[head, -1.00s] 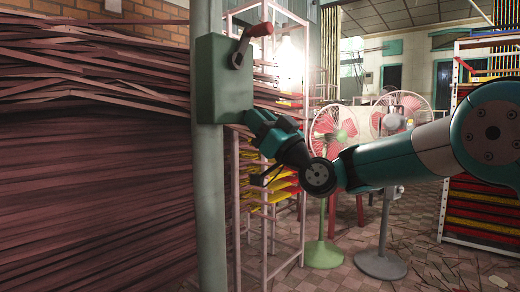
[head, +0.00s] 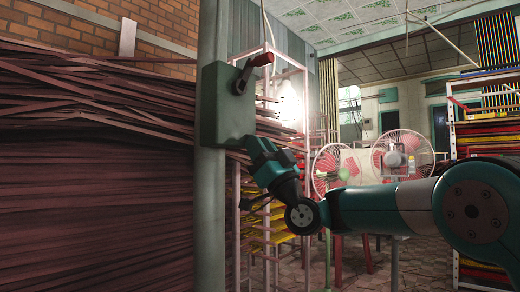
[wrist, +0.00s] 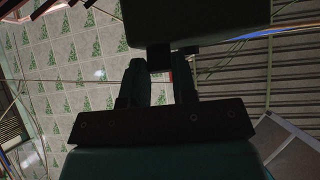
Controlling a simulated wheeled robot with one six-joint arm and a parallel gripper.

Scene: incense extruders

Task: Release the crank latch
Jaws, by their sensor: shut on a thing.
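A grey-green crank box (head: 225,118) is fixed to a pole. Its crank (head: 244,76) slants up and right to a red handle (head: 262,59). My gripper (head: 254,143) reaches up from below at the box's lower right corner. In the wrist view, the box's dark underside (wrist: 195,20) fills the top. The two fingers of my gripper (wrist: 160,82) point up at it, shut on a small dark piece (wrist: 158,57) under the box, seemingly the crank latch. Its shape is mostly hidden in shadow and between the fingers.
The pole (head: 211,220) stands before a tall stack of dark red sticks (head: 95,200). A pink rack (head: 303,110) stands close behind my gripper. Two fans (head: 402,155) and a shelf of coloured bundles (head: 480,120) are farther right.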

